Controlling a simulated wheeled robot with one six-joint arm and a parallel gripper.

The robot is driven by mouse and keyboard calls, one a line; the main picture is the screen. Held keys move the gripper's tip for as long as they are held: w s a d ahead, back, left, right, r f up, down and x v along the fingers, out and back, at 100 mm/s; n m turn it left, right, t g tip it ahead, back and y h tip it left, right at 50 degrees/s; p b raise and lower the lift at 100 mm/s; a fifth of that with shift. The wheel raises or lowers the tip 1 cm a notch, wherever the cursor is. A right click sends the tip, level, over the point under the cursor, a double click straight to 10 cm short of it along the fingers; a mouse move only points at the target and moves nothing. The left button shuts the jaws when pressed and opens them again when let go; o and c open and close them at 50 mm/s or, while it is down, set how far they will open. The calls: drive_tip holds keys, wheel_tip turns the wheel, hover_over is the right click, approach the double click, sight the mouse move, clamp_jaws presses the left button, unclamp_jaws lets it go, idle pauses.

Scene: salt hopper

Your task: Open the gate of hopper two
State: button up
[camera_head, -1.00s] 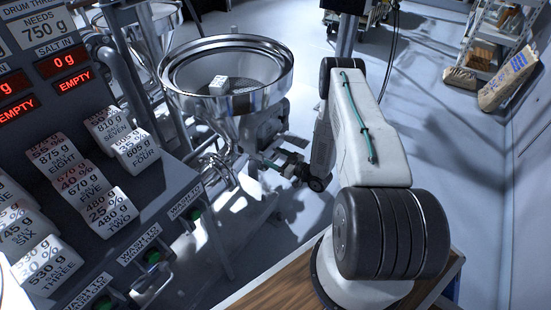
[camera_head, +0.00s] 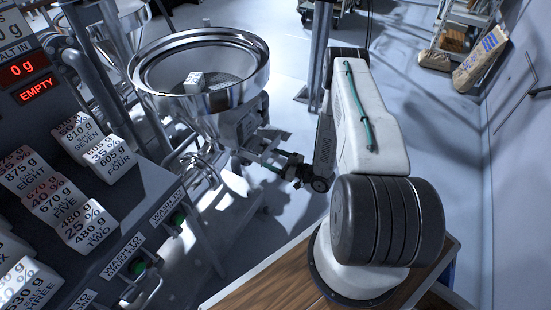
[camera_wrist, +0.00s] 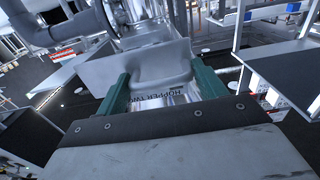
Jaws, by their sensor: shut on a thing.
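The steel hopper (camera_head: 228,98), a round funnel with a wide rim, stands left of my arm in the head view. One white block (camera_head: 194,82) lies inside it. My gripper (camera_head: 272,155) is at the hopper's lower right side, small and dark there. In the wrist view my gripper (camera_wrist: 163,82) has its two green fingers on either side of a grey metal gate handle (camera_wrist: 150,62), shut on it. A label reading "HOPPER TWO" (camera_wrist: 165,98) shows between the fingers, partly hidden. How far the gate stands open cannot be told.
A sloped panel (camera_head: 140,205) at left carries several labelled white weight blocks (camera_head: 87,223) and green buttons (camera_head: 137,267). A red display (camera_head: 34,90) reads EMPTY. A wooden top (camera_head: 262,285) lies under my arm. Sacks (camera_head: 480,60) lie at upper right; floor between is clear.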

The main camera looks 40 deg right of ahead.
drive_tip(key=o, duration=1.3)
drive_tip(key=shift+c, duration=0.2)
drive_tip(key=v, duration=0.7)
drive_tip(key=shift+s, duration=0.4)
drive_tip(key=shift+d+f, duration=0.1)
drive_tip(key=shift+d, duration=0.05)
